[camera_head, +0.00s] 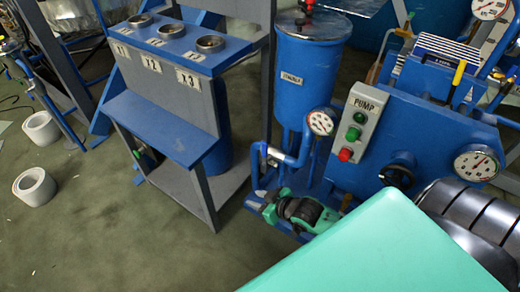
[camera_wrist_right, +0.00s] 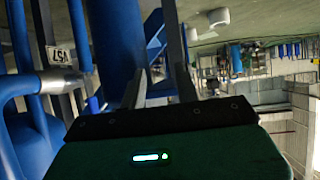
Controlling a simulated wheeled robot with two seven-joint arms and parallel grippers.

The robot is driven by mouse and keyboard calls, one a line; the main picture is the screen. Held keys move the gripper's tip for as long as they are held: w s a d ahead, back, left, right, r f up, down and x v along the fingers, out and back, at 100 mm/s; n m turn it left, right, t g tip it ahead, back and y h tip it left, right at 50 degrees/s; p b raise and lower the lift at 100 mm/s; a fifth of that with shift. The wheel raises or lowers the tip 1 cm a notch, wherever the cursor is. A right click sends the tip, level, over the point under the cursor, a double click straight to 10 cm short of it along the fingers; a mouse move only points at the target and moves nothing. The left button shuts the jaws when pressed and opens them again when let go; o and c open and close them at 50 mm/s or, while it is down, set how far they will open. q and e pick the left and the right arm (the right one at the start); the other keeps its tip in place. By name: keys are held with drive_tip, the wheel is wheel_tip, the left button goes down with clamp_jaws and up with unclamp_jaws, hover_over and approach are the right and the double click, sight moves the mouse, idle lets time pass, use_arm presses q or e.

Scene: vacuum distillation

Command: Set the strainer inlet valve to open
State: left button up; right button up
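The blue strainer vessel (camera_head: 310,75) stands at centre in the head view, with a small label on its front. A blue pipe (camera_head: 292,158) with a silver-grey coupling runs beside its foot, and it also shows in the right wrist view (camera_wrist_right: 32,85). I cannot make out the inlet valve's handle or its setting. My right gripper (camera_head: 268,203), green and black, is low beside this pipe. In the right wrist view its two grey fingers (camera_wrist_right: 160,88) stand apart, with nothing visibly held between them. I cannot tell whether they touch anything. My left gripper is not in view.
A pressure gauge (camera_head: 321,123) sits right of the pipe. The PUMP button box (camera_head: 357,122) and a blue machine (camera_head: 425,125) stand to the right. A blue-topped stand (camera_head: 160,128) is close on the left. White rings (camera_head: 34,187) lie on open floor.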

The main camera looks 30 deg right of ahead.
sight(267, 150)
drive_tip(key=w+d+r+t+y, duration=0.1)
drive_tip(key=w+d, duration=0.1)
drive_tip(key=d, duration=0.2)
drive_tip(key=w+d+r+t, duration=0.2)
drive_tip(key=w+d, duration=0.1)
drive_tip(key=d, duration=0.1)
drive_tip(key=w+d+r+t+y, duration=0.1)
drive_tip(key=w+d+r+t, duration=0.1)
drive_tip(key=d, duration=0.2)
drive_tip(key=shift+w+d+r+n+y, duration=0.2)
drive_tip(key=shift+w+d+n+y, duration=0.1)
drive_tip(key=shift+w+d, duration=0.1)
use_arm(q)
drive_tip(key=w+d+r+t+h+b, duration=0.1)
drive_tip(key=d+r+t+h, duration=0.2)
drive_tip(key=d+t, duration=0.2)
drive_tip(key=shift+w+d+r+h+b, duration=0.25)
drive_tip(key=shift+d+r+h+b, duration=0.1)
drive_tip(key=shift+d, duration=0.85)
use_arm(e)
drive_tip(key=shift+x, duration=3.65)
drive_tip(key=shift+r, duration=0.15)
clamp_jaws()
